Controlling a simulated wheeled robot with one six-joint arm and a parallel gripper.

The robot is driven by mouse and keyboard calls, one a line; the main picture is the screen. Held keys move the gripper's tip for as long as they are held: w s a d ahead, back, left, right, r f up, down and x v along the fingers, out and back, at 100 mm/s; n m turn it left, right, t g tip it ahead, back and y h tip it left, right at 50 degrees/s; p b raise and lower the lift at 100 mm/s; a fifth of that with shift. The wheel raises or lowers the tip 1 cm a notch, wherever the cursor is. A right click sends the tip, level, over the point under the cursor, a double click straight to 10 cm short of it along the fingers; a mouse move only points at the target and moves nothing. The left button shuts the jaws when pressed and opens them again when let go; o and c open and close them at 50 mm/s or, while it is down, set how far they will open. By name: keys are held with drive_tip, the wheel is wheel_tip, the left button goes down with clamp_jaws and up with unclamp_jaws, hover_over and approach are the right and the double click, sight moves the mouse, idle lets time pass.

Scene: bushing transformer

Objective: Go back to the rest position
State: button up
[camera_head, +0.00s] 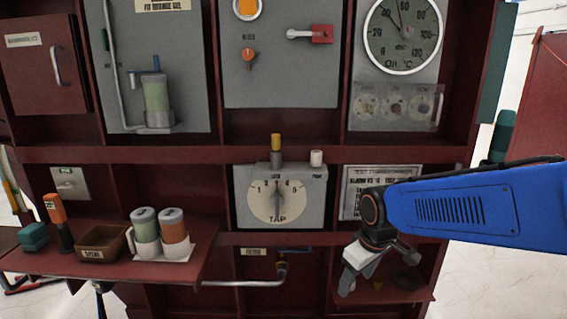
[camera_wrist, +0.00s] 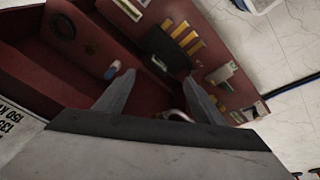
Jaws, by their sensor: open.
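My gripper (camera_head: 368,276) hangs at the end of my blue arm, in front of the lower right part of the dark red cabinet (camera_head: 240,154) in the head view. It is below and right of the TAP dial panel (camera_head: 306,212). In the wrist view my gripper (camera_wrist: 160,82) shows two grey fingers spread apart with nothing between them. Beyond them are the red cabinet's surfaces, seen tilted. A small blue-and-white piece (camera_wrist: 113,70) lies near the left finger, and a dark ring (camera_wrist: 62,28) is at the upper left. Neither is visibly held.
The red side shelf (camera_head: 60,262) juts out at left with two jars (camera_head: 159,230), a brown tray (camera_head: 102,243) and an orange-handled tool (camera_head: 57,220). The gauge (camera_head: 403,35) is at the upper right. A lower right shelf (camera_head: 385,291) is close to my gripper. Floor shows at right.

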drive_tip(key=s+d+r+m+t, duration=0.1)
drive_tip(key=s+d+r+m, duration=0.1)
drive_tip(key=s+d, duration=0.3)
drive_tip(key=s+d+r+m+t, duration=0.1)
drive_tip(key=s+d+m, duration=0.4)
drive_tip(key=s, duration=0.7)
drive_tip(key=shift+s+d+r+h, duration=0.2)
drive_tip(key=shift+s+r+h, duration=0.1)
drive_tip(key=shift+s+r, duration=0.05)
